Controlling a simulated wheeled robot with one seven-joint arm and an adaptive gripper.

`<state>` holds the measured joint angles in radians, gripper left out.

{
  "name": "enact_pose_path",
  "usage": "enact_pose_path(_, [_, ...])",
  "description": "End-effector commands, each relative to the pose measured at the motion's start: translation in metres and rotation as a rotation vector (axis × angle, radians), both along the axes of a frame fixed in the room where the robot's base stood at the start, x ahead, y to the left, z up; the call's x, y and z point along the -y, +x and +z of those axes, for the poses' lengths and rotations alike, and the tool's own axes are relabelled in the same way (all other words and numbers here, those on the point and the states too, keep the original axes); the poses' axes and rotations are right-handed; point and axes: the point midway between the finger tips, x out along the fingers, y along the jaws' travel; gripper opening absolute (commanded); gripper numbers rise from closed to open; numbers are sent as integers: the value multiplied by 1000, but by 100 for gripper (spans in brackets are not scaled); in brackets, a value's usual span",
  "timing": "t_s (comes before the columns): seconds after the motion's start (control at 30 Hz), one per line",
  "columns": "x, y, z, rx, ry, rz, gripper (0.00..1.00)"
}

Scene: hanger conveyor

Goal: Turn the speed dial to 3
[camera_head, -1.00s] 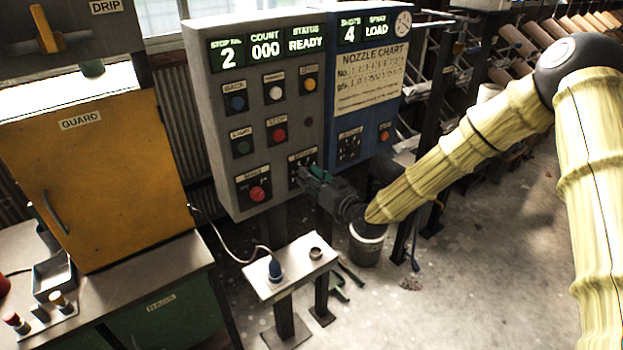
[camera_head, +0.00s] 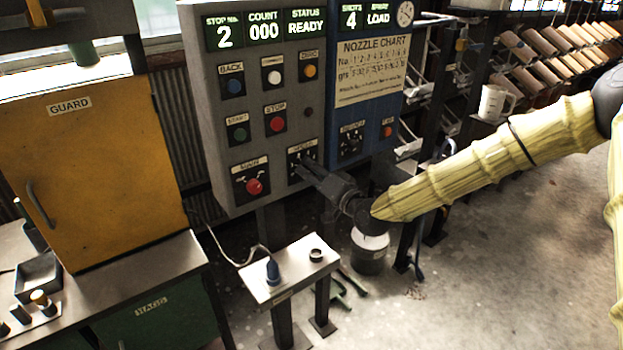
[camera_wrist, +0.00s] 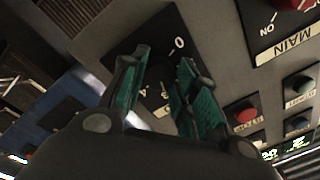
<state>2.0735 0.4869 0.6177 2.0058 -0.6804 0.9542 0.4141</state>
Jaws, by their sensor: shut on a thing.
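The speed dial sits on a black plate (camera_head: 294,172) low on the grey control panel, right of the red main switch (camera_head: 254,187). My gripper (camera_head: 306,168) reaches it from the lower right and covers most of it. In the wrist view, the plate (camera_wrist: 166,28) shows upside down or tilted, with the marks 0, 3 and 4 readable. The two teal-padded fingers of my gripper (camera_wrist: 162,88) are on either side of the dark dial knob, shut on it. The fingers hide most of the knob, so I cannot tell which number it points to.
Stop (camera_head: 276,120) and start (camera_head: 237,134) buttons are above the dial. Another dial (camera_head: 350,142) is on the blue panel to the right. A small stand (camera_head: 290,268) with a blue plug is below. A yellow guard door (camera_head: 90,170) stands at left.

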Motion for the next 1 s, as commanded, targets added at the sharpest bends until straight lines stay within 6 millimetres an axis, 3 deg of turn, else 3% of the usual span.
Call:
enact_pose_path(0.73, [1, 0, -1, -61, 81, -1, 6])
enact_pose_path(0.77, [1, 0, -1, -61, 81, -1, 32])
enact_pose_path(0.8, [0, 0, -1, -61, 81, -1, 39])
enact_pose_path(0.87, [0, 0, -1, -61, 81, -1, 50])
enact_pose_path(1.0, [0, 0, -1, -60, 81, 0, 52])
